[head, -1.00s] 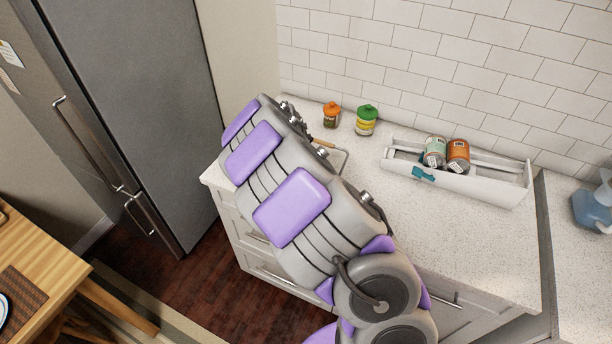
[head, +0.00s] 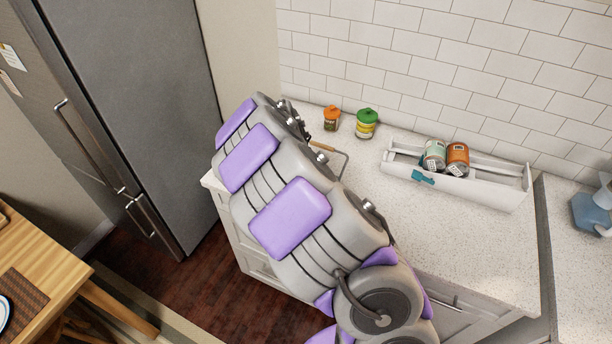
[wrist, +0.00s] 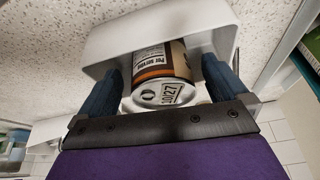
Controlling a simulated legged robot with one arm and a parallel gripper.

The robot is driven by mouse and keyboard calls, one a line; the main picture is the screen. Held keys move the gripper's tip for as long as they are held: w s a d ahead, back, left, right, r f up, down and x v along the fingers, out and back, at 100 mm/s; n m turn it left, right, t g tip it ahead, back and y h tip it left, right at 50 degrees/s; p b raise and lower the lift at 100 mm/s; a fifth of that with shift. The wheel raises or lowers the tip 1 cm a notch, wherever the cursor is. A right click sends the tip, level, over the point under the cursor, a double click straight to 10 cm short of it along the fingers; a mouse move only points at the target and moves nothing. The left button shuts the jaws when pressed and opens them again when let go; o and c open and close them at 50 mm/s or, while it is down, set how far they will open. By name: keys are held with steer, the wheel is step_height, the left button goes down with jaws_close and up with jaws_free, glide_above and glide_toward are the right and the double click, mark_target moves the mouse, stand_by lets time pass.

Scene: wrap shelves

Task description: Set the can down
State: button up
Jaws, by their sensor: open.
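In the wrist view a can (wrist: 158,72) with a white, black and orange-brown label shows its pale end, marked 10/27, toward the camera. It sits within a white open container (wrist: 110,48), whose walls rise around it. My gripper (wrist: 165,82) is open, with one blue-grey finger on each side of the can and narrow gaps beside it. In the head view my arm hides the gripper and this can.
An orange-lidded jar (head: 331,119) and a green-lidded jar (head: 366,124) stand near the tiled wall. The front right counter is clear.

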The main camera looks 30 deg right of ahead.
steer(key=s+a+r+n+p, duration=0.15)
steer(key=s+a+r, duration=0.25)
steer(key=s+r, duration=0.75)
steer(key=s+a+r+n+g+y, duration=0.1)
steer(key=s+a+n, duration=0.2)
steer(key=s, duration=0.6)
steer(key=s+a+r+n+g+y, duration=0.1)
steer(key=s+a+n, duration=0.3)
steer(key=s, duration=0.5)
steer(key=s+a+r+n+g+y, duration=0.1)
steer(key=s+a+r+n+g, duration=0.1)
steer(key=s, duration=0.7)
steer(key=shift+s+a+n+y, duration=0.25)
steer(key=shift+a+n+y, duration=0.15)
steer(key=shift+a+n, duration=0.5)
